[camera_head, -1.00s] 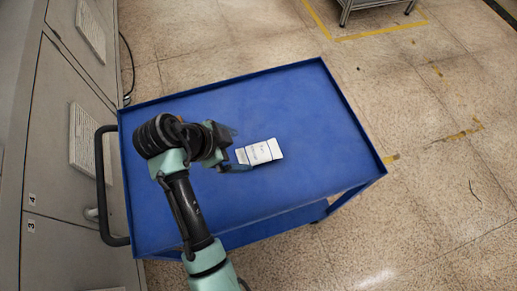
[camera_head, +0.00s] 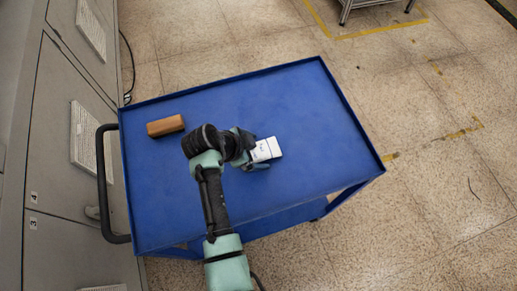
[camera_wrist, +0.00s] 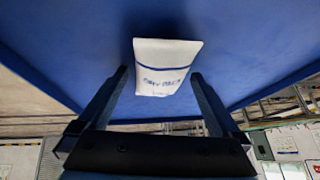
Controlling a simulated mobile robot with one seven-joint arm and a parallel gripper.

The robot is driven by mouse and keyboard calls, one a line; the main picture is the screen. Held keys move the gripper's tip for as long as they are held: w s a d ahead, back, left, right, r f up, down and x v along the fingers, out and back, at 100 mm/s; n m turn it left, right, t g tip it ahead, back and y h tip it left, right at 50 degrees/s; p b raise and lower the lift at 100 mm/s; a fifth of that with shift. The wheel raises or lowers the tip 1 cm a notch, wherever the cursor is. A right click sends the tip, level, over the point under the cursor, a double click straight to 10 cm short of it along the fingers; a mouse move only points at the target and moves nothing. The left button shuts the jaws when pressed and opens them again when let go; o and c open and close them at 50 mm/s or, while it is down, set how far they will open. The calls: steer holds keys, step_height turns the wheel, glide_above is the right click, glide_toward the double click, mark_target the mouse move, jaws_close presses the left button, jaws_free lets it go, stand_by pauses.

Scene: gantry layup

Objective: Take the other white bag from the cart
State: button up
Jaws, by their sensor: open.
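A white bag (camera_head: 266,149) lies on the blue cart (camera_head: 310,103), a little right of the middle of its top. In the wrist view the white bag (camera_wrist: 164,66) has a blue stripe and blurred blue print. My gripper (camera_head: 258,152) is at the bag's left end, and part of the bag is hidden behind it. In the wrist view my gripper (camera_wrist: 160,78) is open, with its fingers apart on either side of the bag's near end. I cannot tell whether either finger touches the bag.
A brown block (camera_head: 165,125) lies on the cart's top at the back left. The cart's handle (camera_head: 103,185) is at the left, beside grey cabinets (camera_head: 50,130). The cart's right half is clear. A metal rack (camera_head: 375,5) stands beyond, on the floor.

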steer(key=c, duration=1.4)
